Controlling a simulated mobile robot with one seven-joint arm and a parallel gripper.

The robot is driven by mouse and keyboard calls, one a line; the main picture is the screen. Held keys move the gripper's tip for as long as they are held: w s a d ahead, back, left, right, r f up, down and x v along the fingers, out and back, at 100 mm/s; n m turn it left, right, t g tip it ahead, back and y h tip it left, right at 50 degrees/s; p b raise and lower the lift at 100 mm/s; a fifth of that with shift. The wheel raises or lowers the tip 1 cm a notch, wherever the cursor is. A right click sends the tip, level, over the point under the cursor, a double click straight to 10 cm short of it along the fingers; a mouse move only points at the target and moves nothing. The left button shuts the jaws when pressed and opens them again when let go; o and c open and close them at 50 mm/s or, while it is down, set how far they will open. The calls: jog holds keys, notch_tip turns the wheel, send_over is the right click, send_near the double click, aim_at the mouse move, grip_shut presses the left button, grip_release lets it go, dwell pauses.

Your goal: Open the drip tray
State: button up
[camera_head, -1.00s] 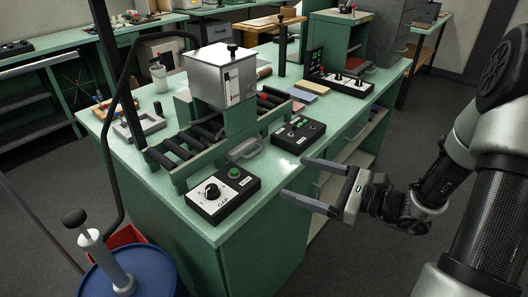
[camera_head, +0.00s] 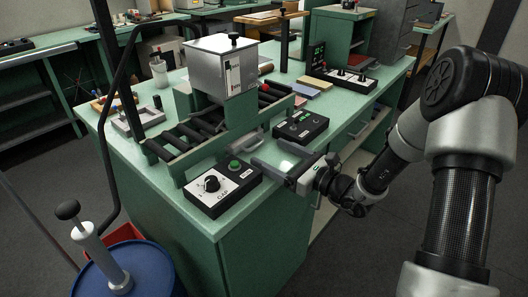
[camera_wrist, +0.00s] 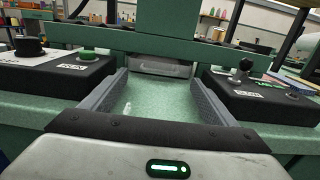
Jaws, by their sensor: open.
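The drip tray (camera_head: 246,141) is a small pale grey drawer with a handle. It sits low in the side of the green roller machine (camera_head: 215,140), just above the bench top. In the wrist view the drip tray (camera_wrist: 160,66) lies straight ahead, framed by the fingertips, and looks closed. My gripper (camera_head: 269,152) is open and empty, low over the bench edge, its fingers pointing at the tray. In the wrist view both fingers of my gripper (camera_wrist: 159,78) stay short of the tray, with bare bench between them.
A black control box with a dial and green button (camera_head: 222,188) stands left of the fingers. Another black control box (camera_head: 300,126) stands on their right. The gap between the boxes is narrow. A blue drum (camera_head: 125,275) stands at the front left.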

aim_at(292, 164)
jog(key=shift+x, duration=1.9)
jog(key=c, duration=1.5)
jog(key=p+v, duration=0.1)
jog(key=v, duration=0.8)
jog(key=shift+s+d, duration=0.2)
jog(key=shift+d, duration=0.1)
jog(key=o, duration=1.5)
